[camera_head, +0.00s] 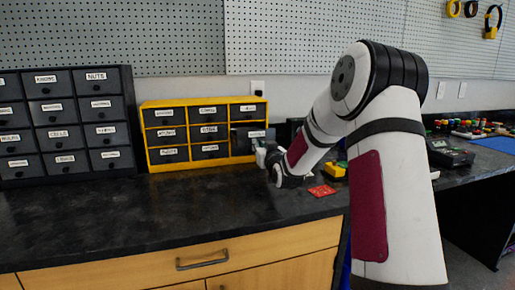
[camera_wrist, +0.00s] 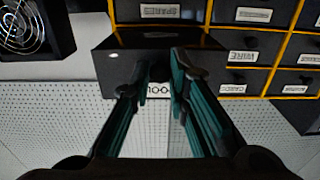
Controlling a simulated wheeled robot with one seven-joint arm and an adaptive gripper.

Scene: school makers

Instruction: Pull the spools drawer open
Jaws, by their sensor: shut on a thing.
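The yellow-framed cabinet (camera_head: 176,104) holds black drawers in a grid on the bench. A black drawer (camera_wrist: 115,65) stands out from the cabinet front in the wrist view, partly open. Its label (camera_wrist: 157,89) is partly hidden by my fingers; only the middle letters, like "OO", show. In the head view this drawer (camera_head: 240,139) is in the right column, middle row. My gripper (camera_wrist: 160,76) is shut on its dark knob, which is mostly hidden between the fingers. In the head view my gripper (camera_head: 265,154) is at the cabinet's right side, in front of the drawer.
A dark drawer cabinet (camera_head: 136,120) stands to the left. A red flat piece (camera_head: 321,191) and a yellow object (camera_head: 335,170) lie on the bench right of my gripper. A black box with a fan (camera_wrist: 35,28) shows in the wrist view. The front-left bench top (camera_head: 150,215) is clear.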

